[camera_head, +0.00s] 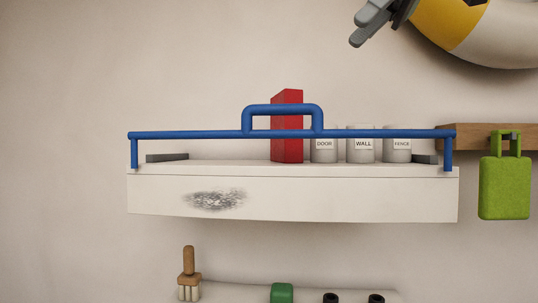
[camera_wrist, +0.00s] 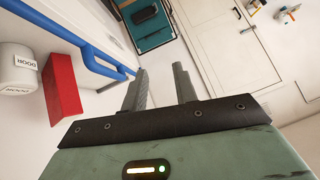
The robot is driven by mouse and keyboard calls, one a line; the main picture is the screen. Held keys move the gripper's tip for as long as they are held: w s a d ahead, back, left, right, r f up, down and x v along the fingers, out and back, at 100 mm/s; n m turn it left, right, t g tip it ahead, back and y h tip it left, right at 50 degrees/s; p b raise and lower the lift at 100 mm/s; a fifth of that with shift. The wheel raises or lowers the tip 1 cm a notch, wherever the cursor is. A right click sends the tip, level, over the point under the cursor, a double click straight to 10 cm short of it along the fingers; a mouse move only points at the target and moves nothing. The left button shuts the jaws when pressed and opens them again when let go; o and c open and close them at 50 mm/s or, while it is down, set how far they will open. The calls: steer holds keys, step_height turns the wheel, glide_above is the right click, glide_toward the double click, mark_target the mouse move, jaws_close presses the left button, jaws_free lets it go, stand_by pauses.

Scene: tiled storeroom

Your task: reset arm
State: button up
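My gripper (camera_head: 363,28) is at the upper right of the head view, in free air above the shelf. In the wrist view its two grey fingers stand apart with nothing between them (camera_wrist: 160,85). A yellow and white part of my arm shows behind it at the top right of the head view. Nothing touches the fingers in either view.
Below is a white wall shelf (camera_head: 320,197) with a blue rail (camera_head: 190,134), a red box (camera_head: 287,128) and white cans labelled DOOR (camera_head: 324,152), WALL (camera_head: 361,152) and FENCE (camera_head: 398,152). A green item (camera_head: 503,188) hangs right. A brush (camera_head: 188,275) stands below.

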steer(key=a+f+m+h+b, duration=0.25)
steer(key=a+f+b, duration=0.2)
steer(key=f, duration=1.15)
steer(key=a+f+m+h+b, duration=0.1)
steer(key=a+f+m+b, duration=0.3)
steer(key=f, duration=1.3)
steer(key=s+d+f+h+b, duration=0.1)
steer(key=s+d+f, duration=0.2)
steer(key=f, duration=0.8)
steer(key=s+d+f+h+b, duration=0.2)
steer(key=s+f, duration=0.5)
steer(key=f, duration=0.4)
steer(key=s+d+f+h+b, duration=0.2)
steer(key=s+d+f, duration=0.2)
steer(key=f, duration=0.7)
steer(key=shift+s+d+f+m, duration=0.15)
steer(key=shift+s+f+m, duration=0.25)
steer(key=shift+s, duration=0.7)
